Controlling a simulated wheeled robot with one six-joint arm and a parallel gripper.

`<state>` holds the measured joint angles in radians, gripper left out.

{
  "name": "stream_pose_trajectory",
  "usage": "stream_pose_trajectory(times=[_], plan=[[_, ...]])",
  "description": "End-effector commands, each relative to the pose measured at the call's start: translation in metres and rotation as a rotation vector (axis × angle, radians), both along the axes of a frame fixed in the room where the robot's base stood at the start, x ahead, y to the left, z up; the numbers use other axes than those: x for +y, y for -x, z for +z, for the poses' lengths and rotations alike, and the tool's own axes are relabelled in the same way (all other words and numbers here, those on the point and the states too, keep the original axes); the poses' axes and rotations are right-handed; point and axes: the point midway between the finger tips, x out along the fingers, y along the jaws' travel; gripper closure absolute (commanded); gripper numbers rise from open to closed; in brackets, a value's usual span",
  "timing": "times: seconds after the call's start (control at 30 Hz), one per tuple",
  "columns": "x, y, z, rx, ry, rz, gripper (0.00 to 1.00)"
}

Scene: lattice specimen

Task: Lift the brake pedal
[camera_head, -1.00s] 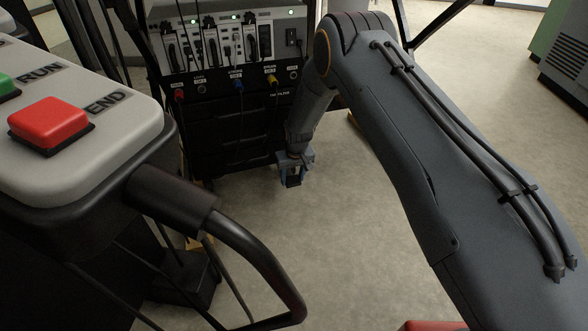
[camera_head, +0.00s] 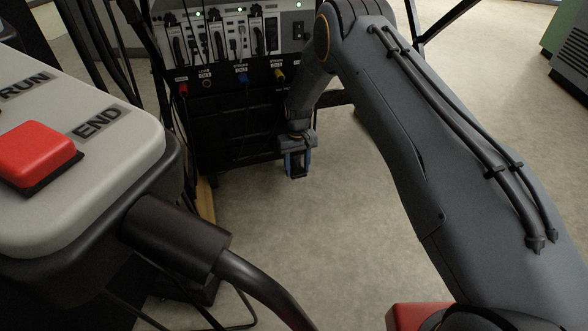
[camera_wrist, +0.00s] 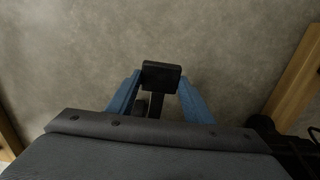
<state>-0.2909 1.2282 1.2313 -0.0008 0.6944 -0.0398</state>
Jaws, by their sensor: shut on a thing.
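The brake pedal (camera_wrist: 161,76) shows in the wrist view as a black, roughly rectangular pad on a dark stem that runs back towards my gripper. My gripper (camera_wrist: 160,84) has blue fingers, one on each side of the pedal, and is shut on it. In the head view my gripper (camera_head: 297,165) points down, low in front of the black equipment rack. The pedal is too small and dark there to make out clearly. The lower part of the stem is partly hidden by the grey gripper body in the wrist view.
A control box (camera_head: 95,215) with a red END button (camera_head: 38,152) and a thick black cable fills the left foreground. The equipment rack (camera_head: 235,135) with plugged cables stands behind my gripper. A wooden beam (camera_wrist: 296,80) runs at the wrist view's right. Open floor (camera_head: 330,240) lies right of the rack.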

Motion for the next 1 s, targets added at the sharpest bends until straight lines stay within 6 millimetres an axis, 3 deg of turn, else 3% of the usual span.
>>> stream_pose_trajectory(times=[0.07, 0.1, 0.2, 0.63, 1.0], plan=[[0.002, -0.001, 0.001, -0.003, -0.002, 0.000, 0.94], [0.002, -0.001, 0.001, -0.003, -0.002, 0.000, 0.47], [0.001, -0.001, 0.001, -0.003, -0.002, 0.000, 0.34], [0.001, 0.000, 0.010, -0.002, -0.001, -0.001, 0.34], [0.002, -0.001, 0.066, -0.003, -0.002, 0.000, 0.34]])
